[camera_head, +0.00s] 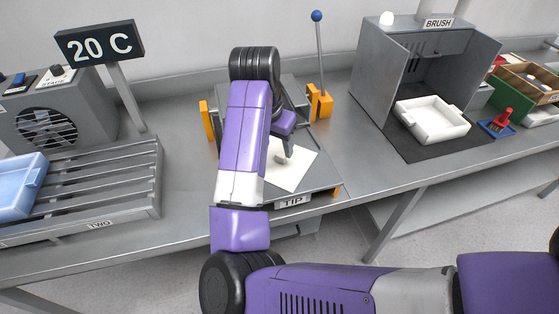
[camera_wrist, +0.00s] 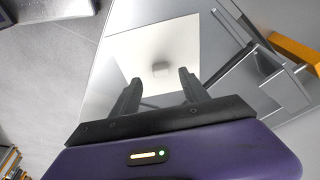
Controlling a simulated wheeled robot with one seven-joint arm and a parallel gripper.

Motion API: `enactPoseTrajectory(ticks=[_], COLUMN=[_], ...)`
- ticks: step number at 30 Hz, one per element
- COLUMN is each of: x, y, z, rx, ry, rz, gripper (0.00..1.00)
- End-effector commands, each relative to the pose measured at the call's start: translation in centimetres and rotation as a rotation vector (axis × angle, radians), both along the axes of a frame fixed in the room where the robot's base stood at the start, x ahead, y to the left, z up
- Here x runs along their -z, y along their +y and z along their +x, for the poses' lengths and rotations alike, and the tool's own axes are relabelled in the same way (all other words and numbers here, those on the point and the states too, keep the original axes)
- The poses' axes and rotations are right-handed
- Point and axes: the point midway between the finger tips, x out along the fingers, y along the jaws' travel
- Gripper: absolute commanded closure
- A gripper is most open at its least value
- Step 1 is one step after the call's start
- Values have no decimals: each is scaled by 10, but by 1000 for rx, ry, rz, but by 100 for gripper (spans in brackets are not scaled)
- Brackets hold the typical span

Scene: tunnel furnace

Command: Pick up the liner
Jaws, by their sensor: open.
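The liner appears to be the white square sheet (camera_head: 292,174) lying on the metal plate with the TIP label in the head view. It also shows in the wrist view (camera_wrist: 155,47), with a small pale block or tab (camera_wrist: 160,70) on it near its edge. My gripper (camera_wrist: 159,82) is open, its two dark fingers spread on either side of that tab in the picture. In the head view my gripper (camera_head: 283,150) hangs over the sheet, and my arm hides part of the plate. Whether the fingertips touch the sheet cannot be told.
Yellow posts (camera_head: 208,122) and a blue-knobbed lever (camera_head: 318,55) flank the tip plate. At left are a slatted rack (camera_head: 100,180) with a pale blue tray (camera_head: 20,190) and a 20 C sign (camera_head: 98,43).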

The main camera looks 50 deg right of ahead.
Motion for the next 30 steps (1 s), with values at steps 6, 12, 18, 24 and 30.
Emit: enactPoseTrajectory(ticks=[6, 12, 18, 24, 30], x=[24, 46, 49, 49, 48], y=[-11, -17, -18, -18, -18], z=[2, 4, 4, 4, 4], rx=[0, -1, -1, -1, -1], ry=[3, 0, -2, -2, -2], rz=[2, 0, -2, -2, -2], gripper=[47, 47, 47, 73, 100])
